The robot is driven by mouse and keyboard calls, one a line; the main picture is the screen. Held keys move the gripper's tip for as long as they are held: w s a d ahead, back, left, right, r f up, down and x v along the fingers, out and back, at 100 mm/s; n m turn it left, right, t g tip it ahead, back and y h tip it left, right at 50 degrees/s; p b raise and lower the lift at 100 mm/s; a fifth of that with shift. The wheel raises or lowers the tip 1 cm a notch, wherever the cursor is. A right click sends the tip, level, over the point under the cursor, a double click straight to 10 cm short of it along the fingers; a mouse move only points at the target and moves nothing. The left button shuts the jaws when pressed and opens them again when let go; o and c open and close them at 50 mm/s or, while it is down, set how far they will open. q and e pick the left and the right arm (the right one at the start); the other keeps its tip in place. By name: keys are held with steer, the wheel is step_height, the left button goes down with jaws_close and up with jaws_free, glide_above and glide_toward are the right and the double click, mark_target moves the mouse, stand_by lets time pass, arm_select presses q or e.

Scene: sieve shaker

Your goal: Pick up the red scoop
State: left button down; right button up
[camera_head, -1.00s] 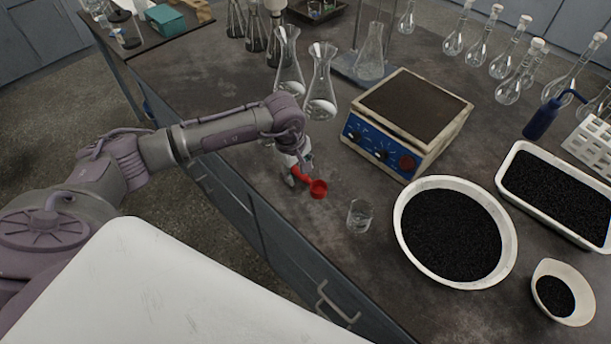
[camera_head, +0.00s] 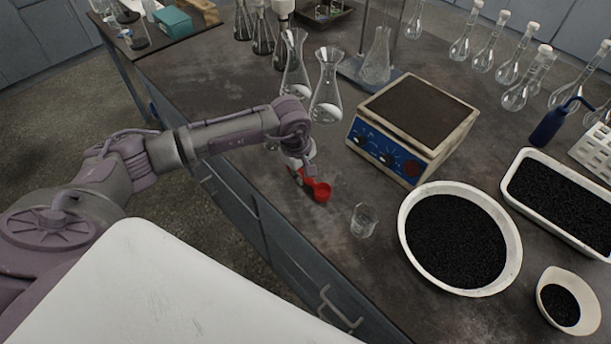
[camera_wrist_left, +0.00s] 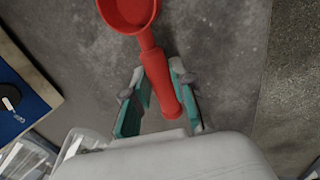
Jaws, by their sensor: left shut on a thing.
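The red scoop (camera_head: 320,190) is at the left part of the bench in the head view, just below my left gripper (camera_head: 303,172). In the left wrist view the scoop's handle (camera_wrist_left: 157,80) lies between the teal-padded fingers of my left gripper (camera_wrist_left: 157,95), with its round cup beyond the fingertips at the top. The left gripper is shut on the handle. Whether the scoop touches the bench is hard to tell. My right gripper is in neither view.
A small glass beaker (camera_head: 363,220) stands right of the scoop. A hotplate with blue front (camera_head: 388,152) and two flasks (camera_head: 326,95) stand behind. A white bowl of black grains (camera_head: 409,252) is further right. The bench edge is close on the left.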

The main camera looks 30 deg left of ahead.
mark_target(303, 173)
arm_select(q)
step_height(303, 173, up, 3)
steer(key=shift+w+r+b, duration=0.1)
steer(key=shift+b, duration=0.45)
steer(key=s+d+r+b, duration=0.2)
steer(key=s+d+r, duration=0.2)
steer(key=d+r, duration=0.3)
steer(key=d, duration=0.4)
steer(key=shift+r+b, duration=0.3)
